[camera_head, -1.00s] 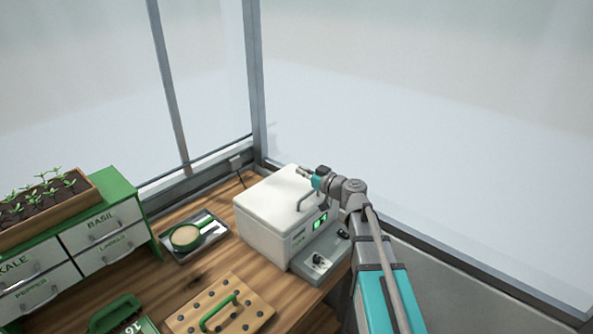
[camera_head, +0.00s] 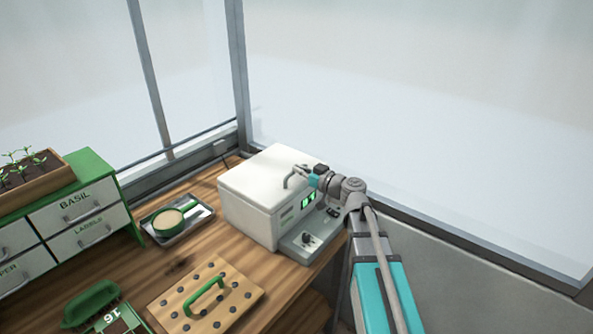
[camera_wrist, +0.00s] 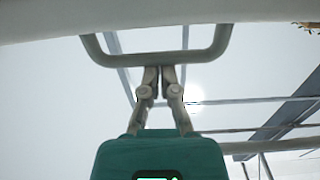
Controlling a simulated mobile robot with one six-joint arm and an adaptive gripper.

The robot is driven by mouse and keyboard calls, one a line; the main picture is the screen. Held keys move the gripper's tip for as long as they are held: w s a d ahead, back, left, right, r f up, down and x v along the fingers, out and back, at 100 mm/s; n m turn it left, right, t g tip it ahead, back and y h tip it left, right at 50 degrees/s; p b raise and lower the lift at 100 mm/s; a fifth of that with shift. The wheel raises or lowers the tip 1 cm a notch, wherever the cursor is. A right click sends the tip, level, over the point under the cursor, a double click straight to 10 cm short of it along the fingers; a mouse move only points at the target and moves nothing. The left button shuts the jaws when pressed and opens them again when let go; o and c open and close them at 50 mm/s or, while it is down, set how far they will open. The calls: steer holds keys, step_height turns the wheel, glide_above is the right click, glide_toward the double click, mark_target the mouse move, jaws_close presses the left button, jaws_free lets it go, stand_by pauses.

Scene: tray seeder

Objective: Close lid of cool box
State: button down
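The cool box is a white box (camera_head: 240,207) on the bench, with a green-lit display on its front. Its white lid (camera_head: 265,164) lies flat on top, or nearly so; I cannot tell whether a small gap is left. A grey bar handle (camera_head: 288,178) stands at the lid's front edge. The handle (camera_wrist: 158,58) spans the top of the wrist view, below a pale lid edge (camera_wrist: 50,22). My gripper (camera_wrist: 159,70) has its fingertips together just under the handle bar; contact is unclear. In the head view my gripper (camera_head: 300,170) is right beside the handle.
A metal tray (camera_head: 152,235) with a green-handled scoop (camera_head: 168,219) lies left of the box. A wooden dibber board (camera_head: 245,293) with a green handle and a green brush (camera_head: 92,303) lie in front. A drawer cabinet (camera_head: 100,172) stands left. Glass walls close off the back.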

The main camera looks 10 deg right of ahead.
steer(key=shift+s+f, duration=0.6)
steer(key=shift+s, duration=0.1)
steer(key=shift+r, duration=0.1)
steer(key=shift+w+d+r+p, duration=0.15)
steer(key=shift+d+r+p, duration=0.05)
steer(key=shift+r+p, duration=0.85)
step_height(320, 180, up, 3)
steer(key=p, duration=0.2)
steer(key=shift+f+p, duration=0.1)
steer(key=shift+p, duration=0.25)
steer(key=s+d+f+b, duration=0.4)
steer(key=f+b, duration=0.3)
steer(key=b, duration=0.1)
steer(key=shift+s+d+f, duration=0.2)
steer(key=shift+s+f, duration=0.05)
steer(key=shift+f, duration=0.15)
